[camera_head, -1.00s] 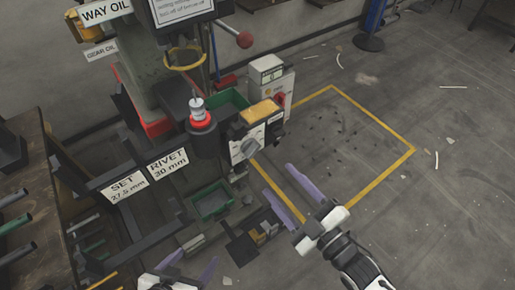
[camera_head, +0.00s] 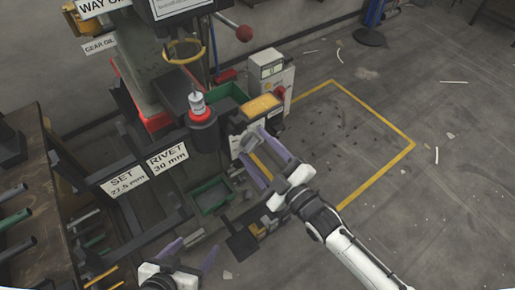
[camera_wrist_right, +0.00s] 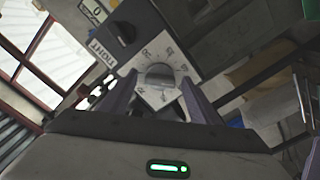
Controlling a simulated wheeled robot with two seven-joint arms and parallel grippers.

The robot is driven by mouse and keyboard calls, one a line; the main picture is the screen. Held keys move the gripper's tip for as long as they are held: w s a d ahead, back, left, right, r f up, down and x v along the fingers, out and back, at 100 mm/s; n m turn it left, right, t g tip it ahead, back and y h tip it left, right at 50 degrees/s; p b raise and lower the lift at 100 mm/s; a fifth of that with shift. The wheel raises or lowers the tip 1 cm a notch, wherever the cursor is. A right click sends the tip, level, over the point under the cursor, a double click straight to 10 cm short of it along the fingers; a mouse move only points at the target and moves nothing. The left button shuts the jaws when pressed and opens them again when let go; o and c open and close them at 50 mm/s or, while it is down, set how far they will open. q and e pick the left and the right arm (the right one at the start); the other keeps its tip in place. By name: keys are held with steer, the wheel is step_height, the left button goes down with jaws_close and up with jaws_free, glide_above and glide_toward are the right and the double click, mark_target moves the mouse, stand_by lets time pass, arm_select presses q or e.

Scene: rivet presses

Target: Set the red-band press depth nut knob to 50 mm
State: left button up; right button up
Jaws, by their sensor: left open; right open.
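The red-band press (camera_head: 140,75) stands at the upper left, with a red band at its column foot. Its numbered dial plate with a grey knob (camera_wrist_right: 160,75) fills the middle of the right wrist view. In the head view the dial box (camera_head: 236,141) is partly covered by my right gripper. My right gripper (camera_head: 253,143) is open, its purple fingers reaching towards the dial. In the wrist view its fingers (camera_wrist_right: 159,78) lie on either side of the knob; contact cannot be told. My left gripper (camera_head: 197,245) is open and empty at the bottom.
Signs read SET 27.5 mm (camera_head: 124,182) and RIVET 30 mm (camera_head: 168,158). A black knob (camera_wrist_right: 122,33) sits above the dial. Green bins (camera_head: 211,196), a yellow-topped box (camera_head: 262,105) and a red-ball lever (camera_head: 244,33) are close.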

steer(key=c, duration=1.1)
steer(key=shift+o, duration=0.2)
steer(key=shift+m, duration=0.4)
steer(key=m, duration=0.2)
steer(key=shift+m+p, duration=0.35)
steer(key=shift+m, duration=0.05)
steer(key=m, duration=0.3)
steer(key=shift+m, duration=0.3)
steer(key=m, duration=0.6)
steer(key=shift+f, duration=0.1)
steer(key=shift+m, duration=0.4)
steer(key=shift+s, duration=0.1)
steer(key=o, duration=1.1)
steer(key=shift+c, duration=0.2)
